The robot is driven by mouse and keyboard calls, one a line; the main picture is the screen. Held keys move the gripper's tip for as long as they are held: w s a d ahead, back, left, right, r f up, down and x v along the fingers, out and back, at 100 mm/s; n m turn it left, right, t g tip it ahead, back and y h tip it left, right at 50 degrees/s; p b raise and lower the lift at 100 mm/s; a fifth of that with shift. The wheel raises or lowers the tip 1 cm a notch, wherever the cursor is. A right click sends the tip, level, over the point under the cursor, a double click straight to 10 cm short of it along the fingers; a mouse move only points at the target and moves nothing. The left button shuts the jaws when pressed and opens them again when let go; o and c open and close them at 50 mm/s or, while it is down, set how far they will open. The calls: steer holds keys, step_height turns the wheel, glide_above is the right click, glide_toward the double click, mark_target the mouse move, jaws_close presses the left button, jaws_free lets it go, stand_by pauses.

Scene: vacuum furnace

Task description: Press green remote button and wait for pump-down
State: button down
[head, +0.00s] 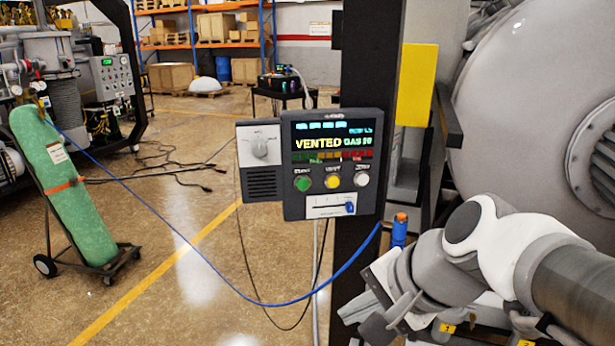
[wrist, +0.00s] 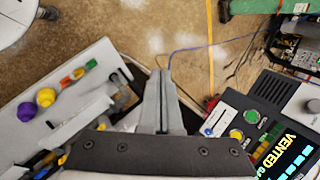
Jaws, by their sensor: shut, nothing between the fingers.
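The remote panel (head: 333,165) is a dark box on a black post in the middle of the head view. Its screen (head: 333,142) reads "VENTED" and what looks like "GAS 50". Below it sit a green button (head: 303,183), a yellow button (head: 332,182) and a white button (head: 361,180). A slider (head: 330,206) is beneath them. In the wrist view the panel lies at the right, with the green button (wrist: 251,117) visible. My gripper (wrist: 164,78) is shut and empty, apart from the panel. In the head view it is below and right of the panel.
The large grey furnace (head: 530,100) fills the right. A blue hose (head: 180,218) runs from a green gas cylinder (head: 65,190) on a cart, passing below the panel. A white surface with purple and yellow knobs (wrist: 46,97) is left in the wrist view. Floor left of the post is open.

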mark_target(303, 184)
steer(key=w+a+r+m+t+y+p, duration=0.1)
steer(key=w+a+r+m+y, duration=0.1)
steer(key=w+m, duration=0.5)
steer(key=w+a+r+m+t+y+p, duration=0.2)
steer(key=w+r+m, duration=0.2)
steer(key=w+m, duration=0.3)
steer(key=shift+a+r+m, duration=0.25)
steer(key=shift+r+m, duration=0.1)
steer(key=shift+m, duration=2.45)
steer(key=shift+w, duration=0.1)
steer(key=shift+w+a+p, duration=0.15)
steer(key=shift+w+a, duration=0.1)
steer(key=shift+w, duration=1.2)
steer(key=shift+w+a+p, duration=0.1)
steer(key=shift+w+a, duration=0.2)
steer(key=shift+w, duration=1.1)
steer(key=shift+w+a+p, duration=0.15)
steer(key=shift+w+a, duration=0.1)
steer(key=shift+w, duration=1.2)
steer(key=shift+w, duration=0.1)
steer(key=shift+w, duration=0.3)
